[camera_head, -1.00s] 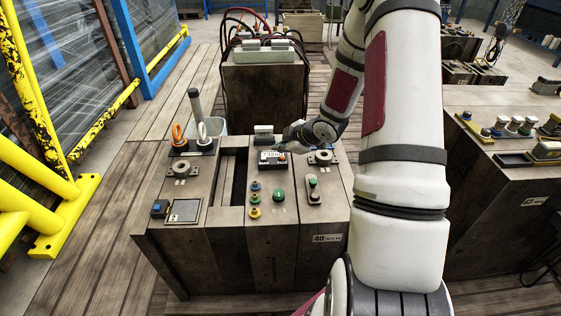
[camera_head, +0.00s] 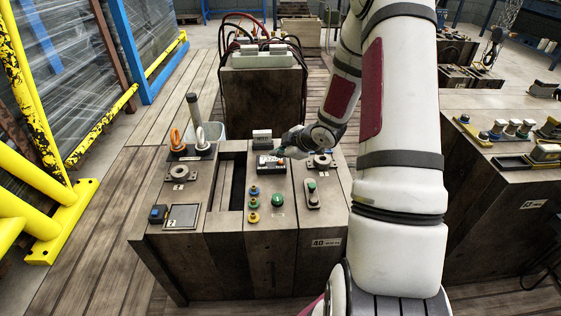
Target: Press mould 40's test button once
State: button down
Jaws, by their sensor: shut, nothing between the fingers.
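Mould 40 is the dark steel block with the "40" plate (camera_head: 326,243) on its front. Its top carries a small column of blue (camera_head: 254,190), green (camera_head: 253,203) and yellow (camera_head: 253,217) buttons. A larger green button (camera_head: 278,201) sits right of the column. Any label marking the test button is too small to read. My gripper (camera_head: 284,153) is small in view, shut and empty, above the mould's rear beside the display box (camera_head: 269,163). It is behind the buttons, apart from them.
An orange ring (camera_head: 176,139), a white ring (camera_head: 200,138) and an upright grey rod (camera_head: 193,115) stand at the mould's back left. Another block with hoses (camera_head: 262,85) is behind. A further mould (camera_head: 497,195) stands right. Yellow rails (camera_head: 45,180) edge the left. Plank floor at left is clear.

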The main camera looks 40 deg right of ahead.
aim_at(279, 163)
jog(key=shift+f, duration=0.1)
dwell(0.4)
jog(key=shift+f, duration=0.3)
jog(key=shift+f+b, duration=0.45)
jog(key=shift+b, duration=0.1)
dwell(0.6)
jog(key=shift+r+p, duration=0.9)
jog(key=shift+r+p, duration=2.35)
jog(key=shift+r, duration=0.1)
jog(key=shift+r, duration=0.1)
